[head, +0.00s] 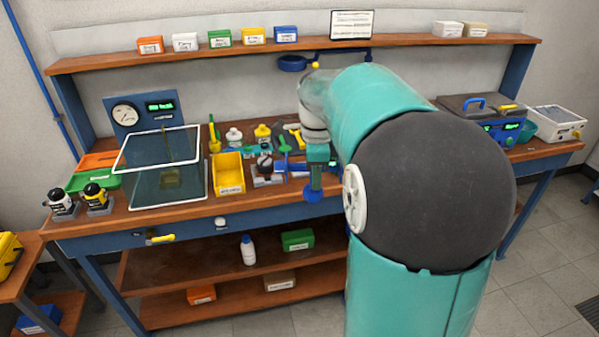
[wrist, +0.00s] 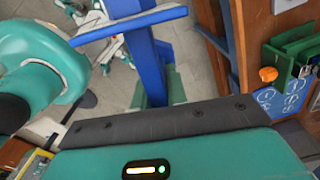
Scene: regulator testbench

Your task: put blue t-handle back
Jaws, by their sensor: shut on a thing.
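My gripper (head: 316,178) points down over the front edge of the bench, right of the yellow bin. It is shut on the blue t-handle (head: 313,194), whose visible blue part shows just under the fingers. In the wrist view, the blue t-handle (wrist: 130,25) shows as a long blue crossbar with a blue shaft, just beyond my gripper (wrist: 160,88). The dark tool mat (head: 292,134) lies behind my gripper, with green and yellow tools on it. My arm covers part of the bench to the right.
The yellow bin (head: 228,172) and a small vise-like fixture (head: 265,170) stand left of my gripper. A glass-walled case (head: 160,180) is further left. Blue devices (head: 495,122) stand at the bench's right. Open floor (wrist: 195,70) shows below in the wrist view.

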